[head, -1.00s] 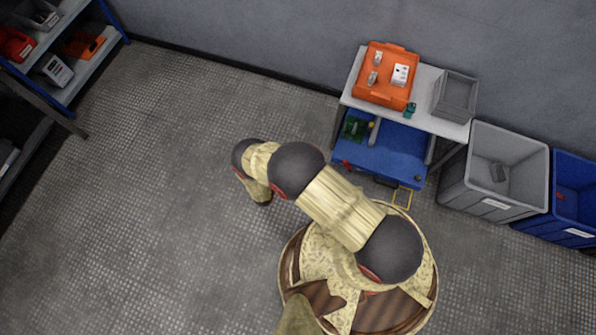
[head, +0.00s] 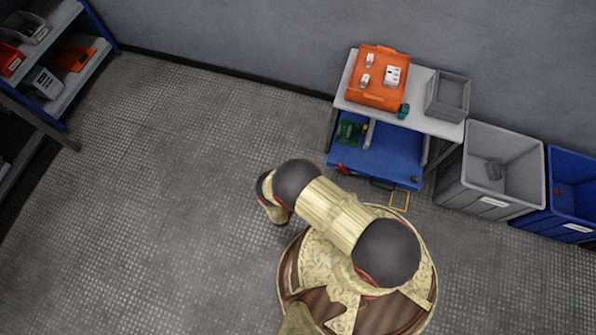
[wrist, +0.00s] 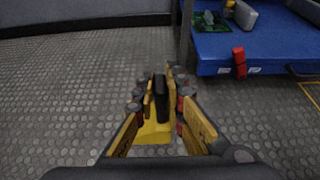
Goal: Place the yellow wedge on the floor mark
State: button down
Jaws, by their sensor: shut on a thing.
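The yellow wedge (wrist: 153,132) is between the fingers of my gripper (wrist: 160,92) in the wrist view. The gripper is shut on it and holds it over the grey floor; its exact height cannot be told. The fingers hide part of the wedge. The floor mark is a yellow square outline (head: 400,200) beside my base, in front of the workbench's lower shelf. A piece of the mark (wrist: 311,92) shows at the right edge of the wrist view. In the head view my arm hides the gripper and the wedge.
A workbench (head: 440,122) carries an orange tray (head: 379,99) and a grey bin (head: 448,96). Its blue lower shelf (head: 385,158) juts out near the mark. A grey crate (head: 505,160) and a blue crate (head: 572,195) stand at right. The floor at left is clear.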

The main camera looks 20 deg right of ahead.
jog(key=w+d+f+b, duration=0.2)
jog(key=w+f+b, duration=0.4)
jog(key=w+f, duration=0.2)
notch_tip(320, 180, down, 2)
jog(key=shift+w+d+f, duration=0.15)
jog(key=shift+f, duration=0.15)
jog(key=c, duration=2.3)
grip_release()
jog(key=shift+f, duration=0.1)
jog(key=o, duration=0.4)
